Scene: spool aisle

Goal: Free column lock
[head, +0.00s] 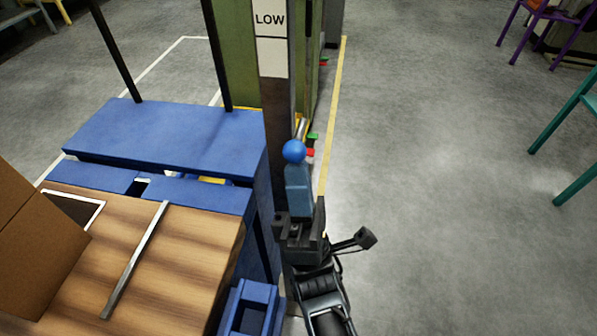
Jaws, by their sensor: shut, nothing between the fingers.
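A dark column (277,110) stands upright at the centre of the head view, with a white "LOW" label (270,20) near the top of the picture. A blue ball knob (293,151) shows at its right side, with a short metal rod (301,127) just behind it. A green mark (313,138) and a red mark (310,153) are beside the knob. My gripper (297,172) points away from me, shut and empty, with its tips right at the knob in the picture. I cannot tell whether they touch it. The knob's lower edge is hidden.
Blue platforms (170,135) and a wooden top (170,250) with a metal bar (135,260) and a cardboard box (40,250) fill the left. A blue bin (250,305) is at the bottom. A yellow floor line (333,120) runs to the right; the floor beyond is open.

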